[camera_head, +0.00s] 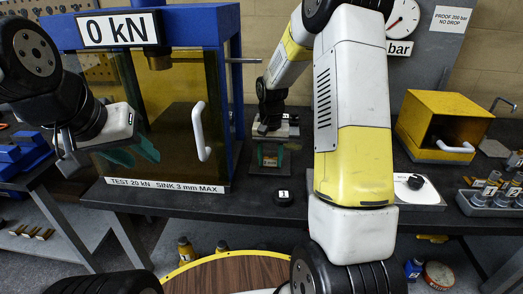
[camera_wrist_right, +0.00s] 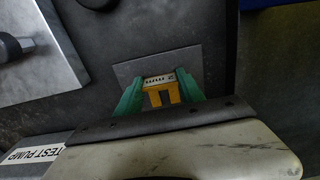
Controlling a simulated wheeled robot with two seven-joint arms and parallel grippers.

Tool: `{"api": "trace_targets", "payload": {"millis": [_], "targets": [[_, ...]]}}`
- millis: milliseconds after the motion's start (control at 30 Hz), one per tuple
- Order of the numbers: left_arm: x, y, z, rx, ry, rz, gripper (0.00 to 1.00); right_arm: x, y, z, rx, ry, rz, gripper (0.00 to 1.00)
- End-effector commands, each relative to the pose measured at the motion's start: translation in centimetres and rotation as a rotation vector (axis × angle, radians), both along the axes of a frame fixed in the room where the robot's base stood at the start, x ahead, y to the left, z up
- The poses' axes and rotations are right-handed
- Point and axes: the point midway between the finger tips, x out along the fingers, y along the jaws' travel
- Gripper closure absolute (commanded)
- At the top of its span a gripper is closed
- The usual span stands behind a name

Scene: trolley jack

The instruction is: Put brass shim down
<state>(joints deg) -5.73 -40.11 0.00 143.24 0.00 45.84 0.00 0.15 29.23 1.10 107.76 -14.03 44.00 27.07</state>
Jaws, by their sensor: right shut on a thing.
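The brass shim (camera_wrist_right: 160,89) is a small yellow fork-shaped piece marked "2 mm", upside down in the right wrist view. My right gripper (camera_head: 269,157) is over the bench, right of the press. Its green fingers (camera_wrist_right: 159,93) are shut on the shim from both sides. The shim is over a grey square plate (camera_wrist_right: 127,69) on the dark bench top; I cannot tell whether it touches the plate. My left gripper (camera_head: 68,146) hangs in front of the press's left side, away from the shim; its finger gap is unclear.
The blue press (camera_head: 222,90) with a "0 kN" sign and clear door stands left of my right gripper. A yellow open box (camera_head: 440,125) and a tray of metal cylinders (camera_head: 490,200) stand at right.

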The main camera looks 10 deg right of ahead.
Motion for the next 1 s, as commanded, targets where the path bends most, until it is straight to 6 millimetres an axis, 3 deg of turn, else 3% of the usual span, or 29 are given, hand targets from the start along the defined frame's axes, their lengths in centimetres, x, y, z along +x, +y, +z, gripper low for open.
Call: {"api": "trace_targets", "payload": {"millis": [133,167,233,667,1000], "targets": [[0.0,0.0,0.0,0.0,0.0,0.0,0.64,0.0,0.0,-0.3,0.0,0.0,0.0,1.0],[0.0,0.0,0.0,0.0,0.0,0.0,0.64,0.0,0.0,-0.3,0.0,0.0,0.0,0.49],[0.0,0.0,0.0,0.0,0.0,0.0,0.64,0.0,0.0,-0.3,0.0,0.0,0.0,0.35],[0.0,0.0,0.0,0.0,0.0,0.0,0.64,0.1,0.0,0.5,0.0,-0.002,0.001,0.33],[0.0,0.0,0.0,0.0,0.0,0.0,0.64,0.1,0.0,7.2,0.001,-0.005,0.0,0.33]]}}
